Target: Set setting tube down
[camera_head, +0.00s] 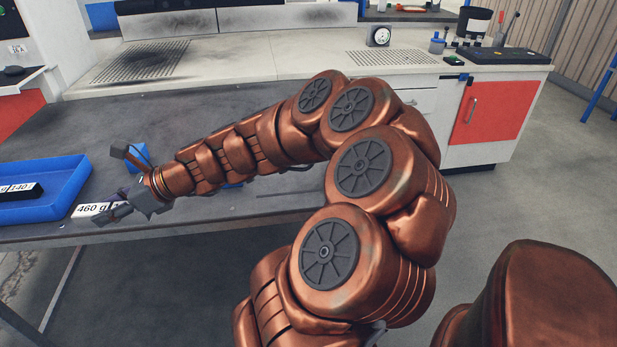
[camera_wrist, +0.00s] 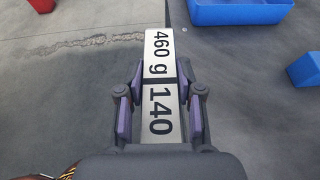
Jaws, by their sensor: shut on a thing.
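The setting tube is a pale bar with a black "460 g 140" label. In the wrist view the tube (camera_wrist: 158,78) lies lengthwise between the two purple-padded fingers of my gripper (camera_wrist: 160,103), which is shut on it. In the head view the tube (camera_head: 88,211) shows at the bench's front edge, just right of the blue tray, partly hidden by my gripper (camera_head: 118,210). I cannot tell whether the tube touches the bench or hangs above it.
A blue tray (camera_head: 62,187) on the dark bench (camera_head: 75,130) holds another labelled bar (camera_head: 20,191). The tray also shows in the wrist view (camera_wrist: 238,13). A small blue block (camera_wrist: 304,70) lies to the right there.

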